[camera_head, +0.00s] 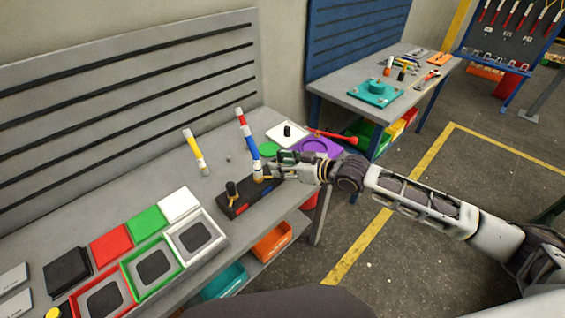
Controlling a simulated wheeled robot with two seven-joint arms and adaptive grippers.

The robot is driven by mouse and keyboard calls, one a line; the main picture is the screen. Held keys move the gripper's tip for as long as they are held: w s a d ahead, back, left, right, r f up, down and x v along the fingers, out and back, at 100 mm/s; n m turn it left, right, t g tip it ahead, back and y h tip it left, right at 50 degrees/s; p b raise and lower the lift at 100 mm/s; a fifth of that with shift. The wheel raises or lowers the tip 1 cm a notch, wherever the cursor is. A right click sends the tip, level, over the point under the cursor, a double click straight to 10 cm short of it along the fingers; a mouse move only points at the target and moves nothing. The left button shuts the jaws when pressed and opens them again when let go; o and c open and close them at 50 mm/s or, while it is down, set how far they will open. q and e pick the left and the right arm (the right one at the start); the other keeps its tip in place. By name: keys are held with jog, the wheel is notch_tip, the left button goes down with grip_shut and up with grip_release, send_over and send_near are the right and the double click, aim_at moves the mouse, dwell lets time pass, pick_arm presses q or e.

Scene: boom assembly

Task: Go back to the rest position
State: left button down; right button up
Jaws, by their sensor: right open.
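My right arm reaches in from the right. My right gripper (268,171) is open beside the lower end of a boom of red, yellow, white and blue sections (247,136). The boom stands slightly tilted at the dark fixture block (254,195); whether the fingers touch it is too small to tell. My left gripper is not in view.
Red, green and white boxes (147,221) and framed trays (153,267) fill the bench's left front. A purple plate (318,147) and red tool (331,136) lie behind my gripper. Orange and teal bins (271,242) sit below. Floor on the right is open.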

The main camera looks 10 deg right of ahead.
jog(key=s+a+f+h, duration=0.2)
jog(key=s+a+f, duration=0.2)
jog(key=s, duration=0.3)
jog(key=s+d+f+m+g+h, duration=0.35)
jog(key=s+d+f, duration=0.25)
jog(key=s+d, duration=0.3)
jog(key=s+d+f+m+g+h, duration=0.2)
jog(key=s+d+f+m+h, duration=0.25)
jog(key=s+d, duration=0.45)
notch_tip(320, 180, down, 34)
jog(key=s+g, duration=0.2)
jog(key=s, duration=0.1)
jog(key=s+d+f, duration=0.2)
jog(key=s+f, duration=0.7)
jog(key=s, duration=0.2)
jog(key=s+d+f+n, duration=0.1)
jog(key=s+d+f, duration=0.1)
jog(key=s+f, duration=0.8)
jog(key=shift+s+d+f+g, duration=0.15)
jog(key=shift+s+f+g, duration=0.15)
jog(key=shift+s, duration=0.2)
